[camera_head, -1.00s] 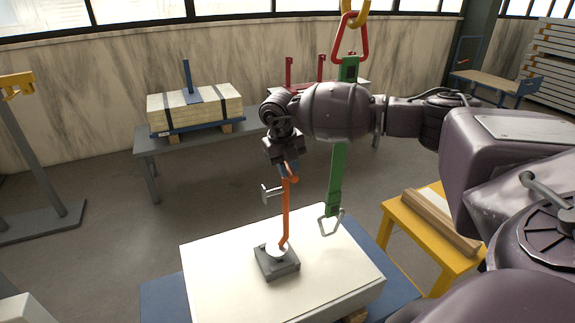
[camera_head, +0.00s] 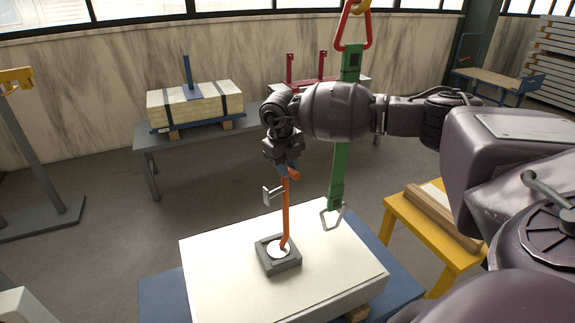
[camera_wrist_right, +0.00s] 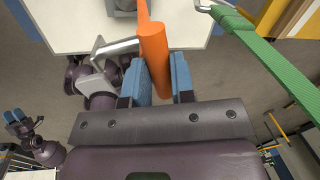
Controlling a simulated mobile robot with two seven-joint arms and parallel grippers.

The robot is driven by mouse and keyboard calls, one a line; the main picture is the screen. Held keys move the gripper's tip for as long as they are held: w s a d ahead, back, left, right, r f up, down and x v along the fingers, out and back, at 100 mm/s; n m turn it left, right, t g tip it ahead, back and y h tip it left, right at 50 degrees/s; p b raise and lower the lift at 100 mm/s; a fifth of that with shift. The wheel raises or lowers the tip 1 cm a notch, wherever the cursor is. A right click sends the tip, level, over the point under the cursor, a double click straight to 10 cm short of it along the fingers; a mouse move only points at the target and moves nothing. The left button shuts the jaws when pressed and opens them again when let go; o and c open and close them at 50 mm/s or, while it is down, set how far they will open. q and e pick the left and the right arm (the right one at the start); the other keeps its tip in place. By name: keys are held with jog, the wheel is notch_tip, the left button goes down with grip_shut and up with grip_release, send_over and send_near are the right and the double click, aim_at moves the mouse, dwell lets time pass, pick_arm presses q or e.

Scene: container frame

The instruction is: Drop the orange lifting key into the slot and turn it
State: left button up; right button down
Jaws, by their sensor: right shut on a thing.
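The orange lifting key (camera_head: 286,212) stands nearly upright, with a grey metal arm (camera_head: 271,195) at its side. Its lower end is over the pale round centre of the dark grey slot block (camera_head: 278,266). I cannot tell how far it is in. The block sits on a white slab (camera_head: 222,282). My right gripper (camera_head: 288,171) is shut on the key's upper part. In the right wrist view, the orange shaft (camera_wrist_right: 154,55) is between its blue pads. My left gripper (camera_wrist_right: 17,118) appears small at that view's lower left; its opening is unclear.
A green strap (camera_head: 339,178) with a red link (camera_head: 353,28) hangs just right of the key, its metal ring low over the slab. A yellow stool (camera_head: 400,222) stands right. A grey bench (camera_head: 143,143) with a strapped crate (camera_head: 195,104) stands behind.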

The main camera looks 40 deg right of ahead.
jog(key=shift+w+f+n+b, duration=0.1)
jog(key=shift+w+n+b, duration=0.1)
jog(key=shift+n, duration=0.35)
jog(key=shift+w+f+n+b, duration=0.1)
jog(key=shift+w+n+b, duration=0.1)
jog(key=shift+n, duration=0.35)
jog(key=n, duration=0.2)
jog(key=w+n+b, duration=0.1)
jog(key=shift+w+r+n+t, duration=0.1)
jog(key=shift+r+n+t, duration=0.2)
jog(key=shift+t, duration=0.1)
pick_arm(q)
jog(key=shift+d+f+b, duration=0.15)
jog(key=shift+f+b, duration=1.3)
jog(key=shift+f, duration=1.1)
pick_arm(e)
jog(key=shift+w+a+r+n+t+y, duration=0.15)
jog(key=shift+w+a+n+y, duration=0.2)
jog(key=shift+n, duration=1.2)
jog(key=shift+w+a+f+n+t+y, duration=0.1)
jog(key=shift+w+a+n+t, duration=0.3)
jog(key=shift+n, duration=1.1)
jog(key=shift+w+a+r+n+g+y, duration=0.1)
jog(key=shift+w+a+n+y, duration=0.3)
jog(key=shift+n, duration=1.15)
jog(key=shift+s+a, duration=0.1)
jog(key=shift+s, duration=0.1)
pick_arm(q)
jog(key=shift+s, duration=0.15)
